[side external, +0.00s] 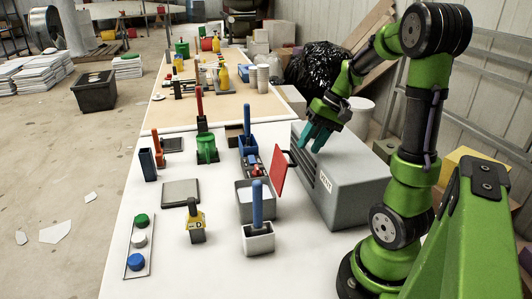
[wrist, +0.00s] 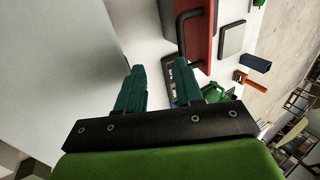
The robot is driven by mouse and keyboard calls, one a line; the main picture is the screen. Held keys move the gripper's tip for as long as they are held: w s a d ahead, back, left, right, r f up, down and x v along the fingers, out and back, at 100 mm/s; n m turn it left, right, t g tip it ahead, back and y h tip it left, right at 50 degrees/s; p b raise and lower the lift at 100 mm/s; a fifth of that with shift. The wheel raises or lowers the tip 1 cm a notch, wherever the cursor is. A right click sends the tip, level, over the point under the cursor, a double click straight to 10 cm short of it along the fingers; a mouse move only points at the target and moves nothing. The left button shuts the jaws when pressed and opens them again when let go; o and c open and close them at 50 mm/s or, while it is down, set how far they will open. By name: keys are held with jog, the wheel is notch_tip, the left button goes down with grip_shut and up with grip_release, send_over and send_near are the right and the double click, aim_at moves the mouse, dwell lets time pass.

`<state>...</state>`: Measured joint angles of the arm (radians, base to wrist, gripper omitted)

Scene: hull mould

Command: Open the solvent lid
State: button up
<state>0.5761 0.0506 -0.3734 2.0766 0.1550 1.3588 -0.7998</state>
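I cannot tell for certain which part is the solvent lid; no readable solvent label shows. A grey box (side external: 345,172) with dark slots and small lettering stands at the table's right. A red panel (side external: 279,172) with a black handle stands upright at its left side; it also shows in the wrist view (wrist: 201,42). A green pot (side external: 207,149) with a red-handled tool stands further left. My gripper (side external: 311,138) is over the far part of the grey box, right of the red panel. Its teal fingers are apart, with nothing between them in the wrist view (wrist: 159,66).
A yellow-and-black piece (side external: 195,223), a grey pad (side external: 180,193) and a strip with coloured knobs (side external: 139,242) lie nearer the left edge. White table shows between them.

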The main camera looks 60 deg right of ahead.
jog(key=shift+v, duration=1.35)
jog(key=shift+w+a, duration=0.15)
jog(key=shift+w, duration=0.1)
